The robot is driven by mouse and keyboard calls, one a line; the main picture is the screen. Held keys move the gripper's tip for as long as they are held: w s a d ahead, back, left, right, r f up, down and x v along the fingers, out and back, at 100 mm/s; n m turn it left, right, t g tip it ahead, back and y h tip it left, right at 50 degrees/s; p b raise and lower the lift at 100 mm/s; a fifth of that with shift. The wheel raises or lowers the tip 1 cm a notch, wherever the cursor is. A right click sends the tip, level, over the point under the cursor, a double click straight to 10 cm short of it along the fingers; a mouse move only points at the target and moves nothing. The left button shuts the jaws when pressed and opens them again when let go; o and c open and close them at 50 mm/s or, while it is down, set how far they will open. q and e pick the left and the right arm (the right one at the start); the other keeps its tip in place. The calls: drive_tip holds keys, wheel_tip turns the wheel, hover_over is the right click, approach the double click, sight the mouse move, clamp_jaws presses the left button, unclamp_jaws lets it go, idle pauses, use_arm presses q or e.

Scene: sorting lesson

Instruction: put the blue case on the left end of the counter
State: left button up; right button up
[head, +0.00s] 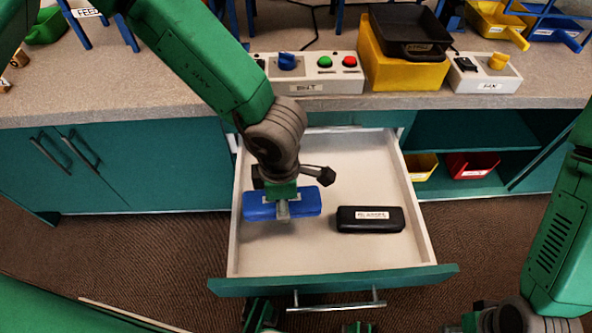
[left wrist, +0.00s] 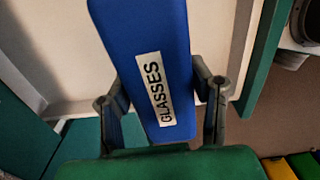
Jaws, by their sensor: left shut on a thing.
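The blue case (head: 258,208) is over the left part of the open drawer (head: 330,255) in the head view. In the left wrist view the blue case (left wrist: 135,35) carries a white label reading GLASSES. My left gripper (head: 283,210) is shut on its middle, with a finger on each side in the left wrist view. How high the case is above the drawer floor is hard to tell. The counter (head: 150,75) runs behind, and its left end is partly hidden by my left arm.
A black case (head: 370,225) lies in the drawer to the right. Open shelves hold bins.

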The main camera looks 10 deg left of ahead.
use_arm(q)
drive_tip(key=shift+a+r, duration=0.1)
drive_tip(key=shift+r, duration=0.3)
use_arm(e)
wheel_tip(320, 180, up, 7)
drive_tip(key=p, duration=0.6)
drive_tip(key=shift+p, duration=0.4)
drive_tip(key=shift+r, duration=0.2)
drive_tip(key=shift+c, duration=0.7)
use_arm(q)
drive_tip(key=w+a+r+m, duration=0.2)
drive_tip(key=a+r+m, duration=1)
drive_tip(key=m, duration=0.9)
wheel_tip(320, 180, up, 2)
drive_tip(key=shift+a+r+m, duration=0.25)
drive_tip(key=shift+m, duration=0.15)
use_arm(e)
drive_tip(key=shift+f, duration=0.1)
